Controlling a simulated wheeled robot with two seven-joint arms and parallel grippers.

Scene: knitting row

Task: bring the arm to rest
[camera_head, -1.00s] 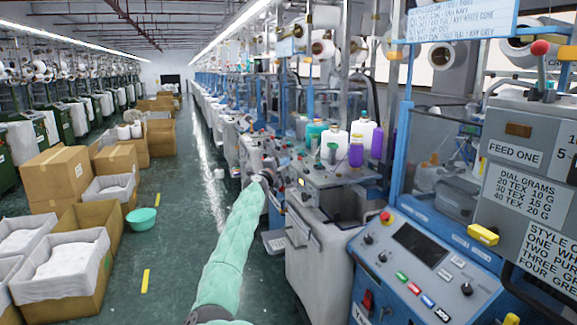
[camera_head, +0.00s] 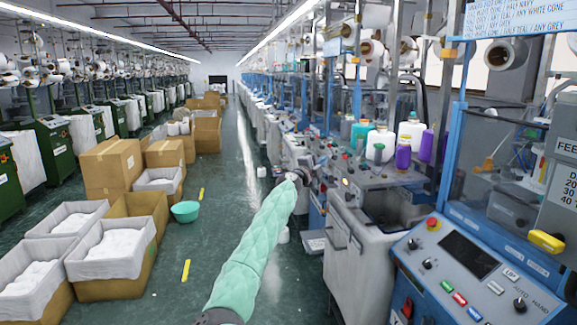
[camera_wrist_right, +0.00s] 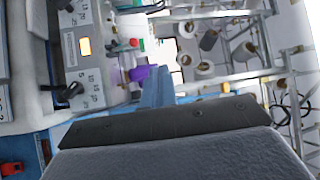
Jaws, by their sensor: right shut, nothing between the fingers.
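My right arm, in a quilted mint sleeve, reaches up from the bottom middle of the head view. My right gripper (camera_head: 302,177) is at its far end, small and in front of the grey knitting machine (camera_head: 353,243); its fingers are hard to make out there. It is shut and carries nothing. In the right wrist view the dark gripper body (camera_wrist_right: 170,125) fills the bottom, with machine parts and yarn cones beyond it. I cannot tell how far it is from the machine. My left gripper is not in view.
Yarn cones (camera_head: 380,146) stand on the machine top. A blue control panel (camera_head: 470,258) is at the right. Cardboard boxes (camera_head: 110,168), bins of white cloth (camera_head: 110,243) and a teal basin (camera_head: 185,211) line the left.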

